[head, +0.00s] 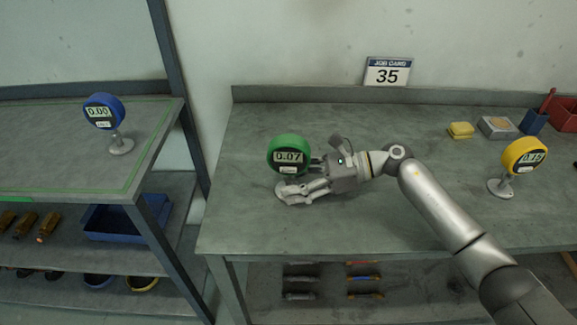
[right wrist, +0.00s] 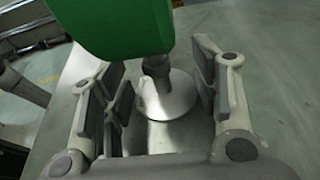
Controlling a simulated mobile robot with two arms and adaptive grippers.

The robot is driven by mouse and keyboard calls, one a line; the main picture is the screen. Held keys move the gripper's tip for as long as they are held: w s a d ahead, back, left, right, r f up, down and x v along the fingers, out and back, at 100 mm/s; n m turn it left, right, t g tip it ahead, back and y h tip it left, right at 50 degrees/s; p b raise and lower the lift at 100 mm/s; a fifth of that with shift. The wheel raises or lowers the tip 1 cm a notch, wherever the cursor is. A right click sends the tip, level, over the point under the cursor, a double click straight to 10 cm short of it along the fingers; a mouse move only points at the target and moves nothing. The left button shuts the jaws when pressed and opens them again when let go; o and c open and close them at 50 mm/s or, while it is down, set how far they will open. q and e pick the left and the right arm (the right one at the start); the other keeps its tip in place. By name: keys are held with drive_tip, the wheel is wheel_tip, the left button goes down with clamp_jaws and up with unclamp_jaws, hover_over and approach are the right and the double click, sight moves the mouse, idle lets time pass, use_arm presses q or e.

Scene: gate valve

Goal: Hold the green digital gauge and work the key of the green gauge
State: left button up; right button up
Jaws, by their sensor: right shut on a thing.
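The green digital gauge (head: 288,154) stands on the workbench at its left part, its display reading 0.07. A pale label or key strip shows below the display, but single keys are too small to tell. My right gripper (head: 302,178) comes from the right, low at the gauge, shut on it. In the right wrist view the green housing (right wrist: 115,25) fills the top, and the grey stem and round foot (right wrist: 168,97) show between the fingers; the exact contact is hard to see. My left gripper is not in view.
A blue gauge (head: 104,111) reading 0.00 stands on the left shelf unit. A yellow gauge (head: 525,155) stands at the bench's right. Behind it are a yellow block (head: 461,130), a tray (head: 498,127) and a blue cup (head: 534,121). The bench behind the green gauge is clear.

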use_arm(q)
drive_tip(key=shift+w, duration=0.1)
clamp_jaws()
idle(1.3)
